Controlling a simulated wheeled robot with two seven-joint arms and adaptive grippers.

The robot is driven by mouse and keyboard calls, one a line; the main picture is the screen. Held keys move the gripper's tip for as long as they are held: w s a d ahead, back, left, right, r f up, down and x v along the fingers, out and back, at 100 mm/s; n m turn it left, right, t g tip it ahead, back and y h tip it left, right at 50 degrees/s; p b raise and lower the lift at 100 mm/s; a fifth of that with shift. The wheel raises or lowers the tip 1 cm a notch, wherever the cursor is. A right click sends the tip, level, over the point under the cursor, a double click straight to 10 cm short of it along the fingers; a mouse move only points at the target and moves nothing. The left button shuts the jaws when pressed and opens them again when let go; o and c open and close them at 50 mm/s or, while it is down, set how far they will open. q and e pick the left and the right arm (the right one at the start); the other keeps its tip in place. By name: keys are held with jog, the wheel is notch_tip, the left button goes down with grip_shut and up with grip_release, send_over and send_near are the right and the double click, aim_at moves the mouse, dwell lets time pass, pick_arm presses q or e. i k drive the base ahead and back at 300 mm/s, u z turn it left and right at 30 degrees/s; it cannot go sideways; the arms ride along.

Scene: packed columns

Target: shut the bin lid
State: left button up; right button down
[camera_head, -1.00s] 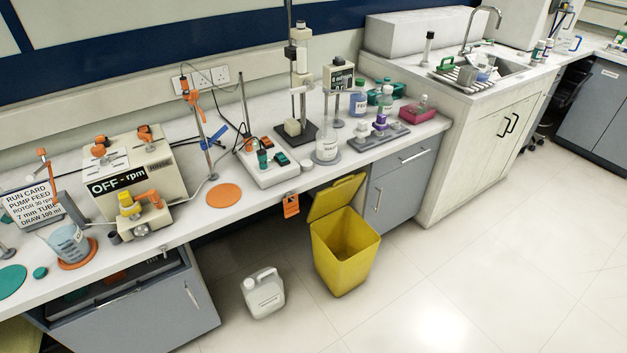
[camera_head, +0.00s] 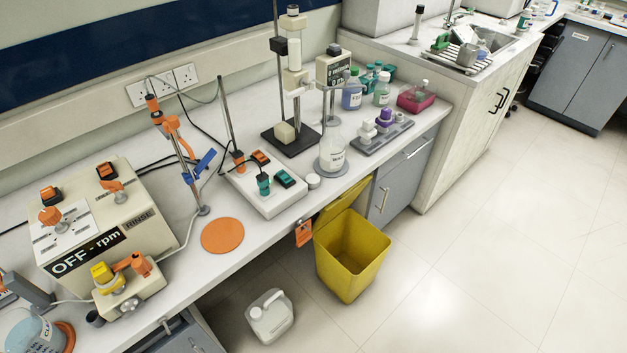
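The yellow bin (camera_head: 353,270) stands on the floor at the front of the bench, right of centre in the head view. Its lid (camera_head: 342,203) is open, tilted up at the back edge of the bin. The upper part of the lid is partly hidden by the bench edge. The inside of the bin shows and looks empty. Neither of my grippers is in view.
A white jerrycan (camera_head: 270,316) stands on the floor left of the bin. The bench (camera_head: 262,236) above carries a pump, stands and bottles. An orange tag (camera_head: 304,232) hangs at its edge. Floor to the right is clear.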

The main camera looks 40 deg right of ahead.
aim_at(340, 204)
jog(key=z, duration=0.2)
jog(key=i, duration=0.95)
jog(key=z, duration=0.4)
